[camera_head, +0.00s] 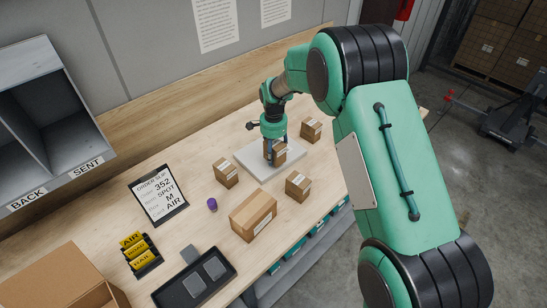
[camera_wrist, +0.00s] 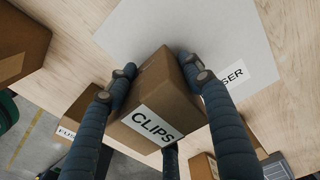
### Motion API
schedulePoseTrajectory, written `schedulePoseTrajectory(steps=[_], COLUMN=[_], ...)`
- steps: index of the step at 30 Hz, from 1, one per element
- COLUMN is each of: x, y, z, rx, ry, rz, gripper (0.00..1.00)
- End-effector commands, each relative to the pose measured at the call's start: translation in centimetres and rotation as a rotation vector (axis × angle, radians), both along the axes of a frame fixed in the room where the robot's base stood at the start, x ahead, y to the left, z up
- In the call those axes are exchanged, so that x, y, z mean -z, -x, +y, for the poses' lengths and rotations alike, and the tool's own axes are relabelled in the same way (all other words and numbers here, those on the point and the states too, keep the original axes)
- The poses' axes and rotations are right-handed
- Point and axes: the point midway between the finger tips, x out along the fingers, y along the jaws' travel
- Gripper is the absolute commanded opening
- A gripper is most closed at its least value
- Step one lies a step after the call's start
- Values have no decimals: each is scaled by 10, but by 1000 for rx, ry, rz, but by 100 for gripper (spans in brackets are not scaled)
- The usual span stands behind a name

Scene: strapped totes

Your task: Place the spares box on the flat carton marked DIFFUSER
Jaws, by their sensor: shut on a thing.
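No label reading spares is legible in either view. The flat carton (camera_head: 246,161) is pale grey and lies on the table directly below the held box. In the wrist view the flat carton (camera_wrist: 225,28) shows a label ending in "SER", the rest hidden behind a finger. I cannot tell whether the held box touches the flat carton.
Small brown boxes stand around the flat carton: one left (camera_head: 226,173), one in front (camera_head: 298,186), one behind right (camera_head: 311,130). A larger carton (camera_head: 253,215), a purple object (camera_head: 212,204), an order slip (camera_head: 158,195) and a black tray (camera_head: 195,283) are nearer the front left.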

Motion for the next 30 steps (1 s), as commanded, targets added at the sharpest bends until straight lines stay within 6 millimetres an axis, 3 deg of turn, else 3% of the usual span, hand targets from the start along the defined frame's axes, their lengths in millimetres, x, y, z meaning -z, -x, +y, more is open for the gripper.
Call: schedulePoseTrajectory(steps=[6, 19, 20, 22, 30], x=[20, 23, 23, 23, 23], y=[0, 0, 0, 0, 0], z=[0, 0, 0, 0, 0], rx=[0, 0, 0, 0, 0], ry=[0, 0, 0, 0, 0], rz=[0, 0, 0, 0, 0], gripper=[20, 20, 53, 67, 70])
